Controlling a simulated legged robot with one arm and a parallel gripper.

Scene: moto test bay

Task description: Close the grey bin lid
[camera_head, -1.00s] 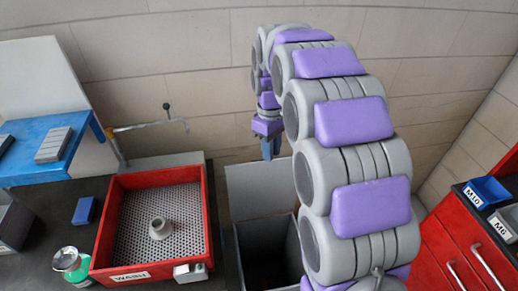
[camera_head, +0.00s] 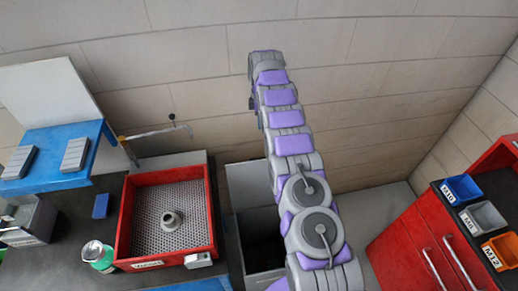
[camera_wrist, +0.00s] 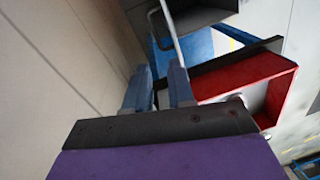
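The grey bin (camera_head: 258,222) stands open on the floor right of the wash counter, with a dark inside. Its grey lid (camera_head: 243,184) stands raised at the bin's back edge, near the wall. My arm crosses in front of the right part of both. My arm reaches up and away past the lid, and its end hides the gripper in the head view. In the wrist view my gripper (camera_wrist: 158,80) shows two blue-grey fingers apart with nothing between them. I cannot make out the lid for certain in the wrist view.
A red wash tray (camera_head: 213,230) with a grey part (camera_head: 171,220) in it stands left of the bin; it also shows in the wrist view (camera_wrist: 280,85). A thin tap (camera_head: 150,132) rises behind it. A red drawer cabinet (camera_head: 400,245) stands at the right.

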